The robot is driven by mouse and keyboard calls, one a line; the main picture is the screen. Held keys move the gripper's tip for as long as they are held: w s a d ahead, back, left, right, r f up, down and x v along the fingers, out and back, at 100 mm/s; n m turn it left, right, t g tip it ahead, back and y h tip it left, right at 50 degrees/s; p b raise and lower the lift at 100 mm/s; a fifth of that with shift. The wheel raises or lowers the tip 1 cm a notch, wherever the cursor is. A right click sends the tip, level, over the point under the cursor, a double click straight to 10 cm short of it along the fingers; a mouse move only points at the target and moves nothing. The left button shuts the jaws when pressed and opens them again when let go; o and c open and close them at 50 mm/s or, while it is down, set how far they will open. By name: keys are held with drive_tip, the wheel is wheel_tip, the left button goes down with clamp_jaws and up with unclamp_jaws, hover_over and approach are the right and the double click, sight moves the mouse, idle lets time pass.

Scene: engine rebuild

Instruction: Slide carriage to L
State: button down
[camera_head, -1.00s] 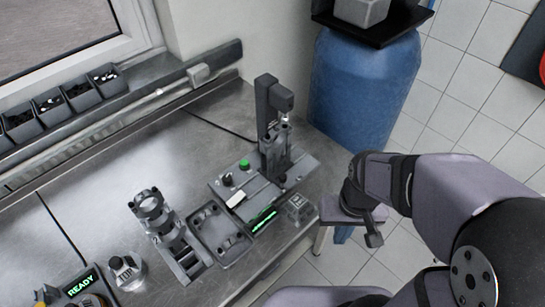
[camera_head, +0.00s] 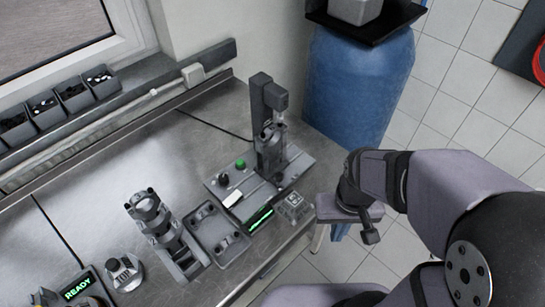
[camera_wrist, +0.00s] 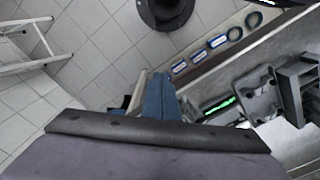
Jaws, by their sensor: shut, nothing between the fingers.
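A grey fixture (camera_head: 284,178) with a tall dark column (camera_head: 262,105) stands near the bench's right end. A metal part sits at the column's front. The base bears a green button, a dark knob, a white block (camera_head: 232,199) and a lit green strip (camera_head: 259,220). I cannot tell which part is the carriage, and no L mark is legible. My gripper (camera_head: 370,236) is shut and empty, off the bench edge to the right of the fixture and apart from it. In the wrist view, a lit green strip (camera_wrist: 219,106) shows at right; the fingertips are not clear.
A grey tray (camera_head: 218,234) and a metal part stand (camera_head: 158,222) are left of the fixture. A READY display (camera_head: 78,287) is at lower left. Small bins (camera_head: 72,93) line the back ledge. A blue barrel (camera_head: 355,85) stands behind my arm. Open tiled floor lies right.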

drive_tip(key=c, duration=1.8)
unclamp_jaws()
drive_tip(key=shift+w, duration=0.15)
drive_tip(key=shift+o, duration=1.2)
drive_tip(key=w+a+r+b, duration=0.1)
drive_tip(key=w+a+b, duration=0.3)
drive_tip(key=w, duration=0.8)
drive_tip(key=shift+a+r, duration=0.15)
drive_tip(key=shift+a, duration=0.55)
drive_tip(key=b, duration=0.2)
hover_over(279, 174)
drive_tip(key=shift+s+d+r, duration=0.3)
drive_tip(key=shift+d+r, duration=0.05)
drive_tip(key=shift+r, duration=0.1)
drive_tip(key=shift+w+a+r, duration=0.15)
drive_tip(key=shift+w+a, duration=0.15)
drive_tip(key=shift+a, duration=0.1)
drive_tip(key=shift+f+p, duration=0.7)
drive_tip(key=shift+f, duration=3)
clamp_jaws()
drive_tip(key=shift+d+r, duration=0.1)
